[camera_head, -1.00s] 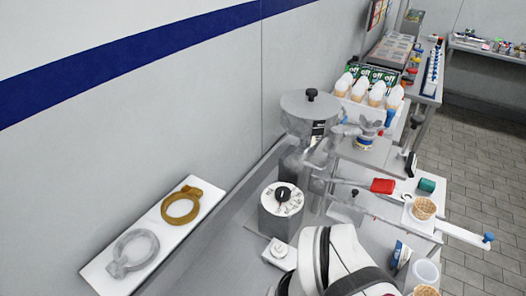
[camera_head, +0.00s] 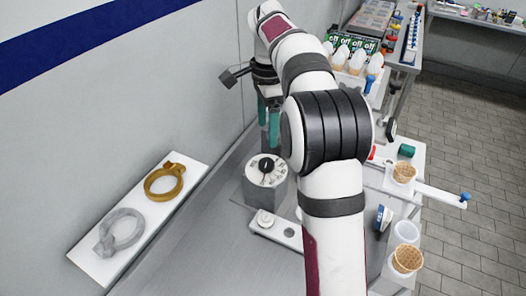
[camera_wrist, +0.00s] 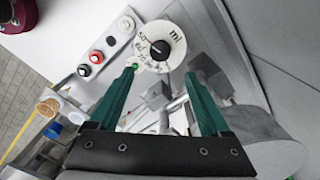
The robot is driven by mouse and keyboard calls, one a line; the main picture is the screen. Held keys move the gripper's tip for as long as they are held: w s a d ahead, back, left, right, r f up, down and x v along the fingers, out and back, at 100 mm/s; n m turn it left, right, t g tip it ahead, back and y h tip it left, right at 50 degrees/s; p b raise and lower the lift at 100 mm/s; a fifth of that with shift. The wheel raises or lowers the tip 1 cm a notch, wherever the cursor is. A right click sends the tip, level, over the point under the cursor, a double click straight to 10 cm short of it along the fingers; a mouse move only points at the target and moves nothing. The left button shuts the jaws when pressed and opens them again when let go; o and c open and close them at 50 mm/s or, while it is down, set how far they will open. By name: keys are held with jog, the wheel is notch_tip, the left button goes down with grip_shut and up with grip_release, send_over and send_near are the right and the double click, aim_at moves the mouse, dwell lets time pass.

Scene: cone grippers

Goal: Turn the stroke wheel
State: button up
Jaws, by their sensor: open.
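The stroke wheel is a white round dial (camera_head: 268,179) with a black centre knob and printed marks, on top of a grey block. In the wrist view the dial (camera_wrist: 176,26) shows "ml" and numbers around the black knob (camera_wrist: 160,47). My gripper (camera_head: 268,133) has teal fingers pointing down, above and behind the dial in the head view. In the wrist view my gripper (camera_wrist: 161,72) is open and empty, its two fingertips apart with the dial just beyond them. I see no contact with the knob. My arm hides much of the machine in the head view.
A white board (camera_head: 84,256) at left carries a gold ring (camera_head: 164,181) and a grey ring (camera_head: 120,231). Red (camera_wrist: 97,57) and black (camera_wrist: 83,70) buttons sit beside the dial. A waffle cone (camera_head: 407,259) stands at right. White-topped cones (camera_head: 342,55) stand at the back.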

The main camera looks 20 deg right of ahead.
aim_at(267, 162)
notch_tip(267, 162, down, 11)
grip_shut()
dwell(0.5)
